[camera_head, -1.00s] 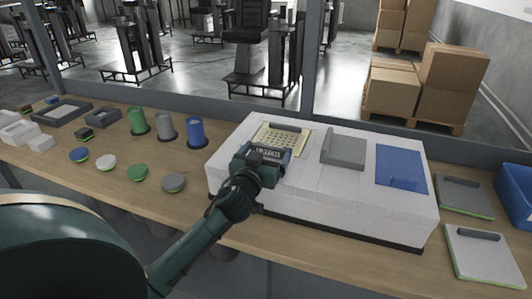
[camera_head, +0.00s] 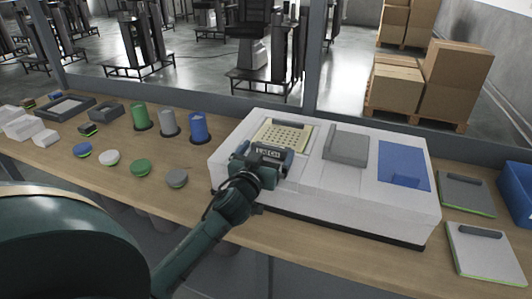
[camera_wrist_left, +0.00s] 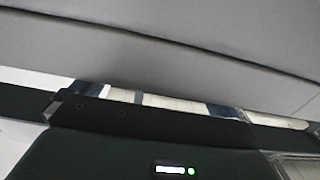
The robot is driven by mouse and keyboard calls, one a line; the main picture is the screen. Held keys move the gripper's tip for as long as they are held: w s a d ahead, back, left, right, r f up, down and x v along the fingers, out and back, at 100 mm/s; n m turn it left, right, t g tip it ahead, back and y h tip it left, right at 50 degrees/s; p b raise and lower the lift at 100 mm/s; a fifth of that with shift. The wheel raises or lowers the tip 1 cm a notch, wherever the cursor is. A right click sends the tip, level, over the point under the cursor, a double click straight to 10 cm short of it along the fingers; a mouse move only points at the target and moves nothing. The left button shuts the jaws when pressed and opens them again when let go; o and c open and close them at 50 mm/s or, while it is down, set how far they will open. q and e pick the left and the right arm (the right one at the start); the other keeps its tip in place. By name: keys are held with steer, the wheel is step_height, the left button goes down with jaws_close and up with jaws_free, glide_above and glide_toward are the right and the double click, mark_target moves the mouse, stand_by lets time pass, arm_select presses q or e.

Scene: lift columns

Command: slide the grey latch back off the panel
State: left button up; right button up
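A white box (camera_head: 305,190) on the bench carries a beige perforated panel (camera_head: 279,136) at its left end. A dark grey bar (camera_head: 289,124) lies along the panel's far edge. A raised grey piece (camera_head: 346,146) sits on the box's middle section. I cannot tell for sure which of these grey parts is the latch. My left gripper (camera_head: 266,154) is over the near edge of the beige panel, covering that edge. Its fingertips are hidden under the hand. The left wrist view shows a plain grey surface close up. My right gripper is not in view.
A blue panel (camera_head: 403,166) is on the box's right section. Grey plates (camera_head: 466,193) and a blue bin (camera_head: 517,193) are to the right. Green, grey and blue cylinders (camera_head: 199,127) and several round discs (camera_head: 109,158) stand to the left. A window frame (camera_head: 225,94) runs behind the bench.

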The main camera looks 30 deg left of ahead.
arm_select(q)
steer(key=shift+s, duration=0.1)
steer(key=b+v, duration=0.2)
steer(key=v, duration=1.1)
steer(key=s+d+f+m+g+h, duration=0.25)
steer(key=s+d+f+g, duration=0.25)
steer(key=s+f+g, duration=0.3)
steer(key=s+d+f+m+g+h, duration=0.25)
steer(key=s+d+f+g, duration=0.35)
steer(key=s+f, duration=0.35)
steer(key=w+d+f+t+h+p, duration=0.2)
steer(key=w+d+f+t, duration=0.2)
steer(key=w+d+t, duration=0.2)
steer(key=shift+w+f+m+t+h, duration=0.3)
steer(key=shift+m+t+h, duration=0.1)
steer(key=shift+t, duration=0.2)
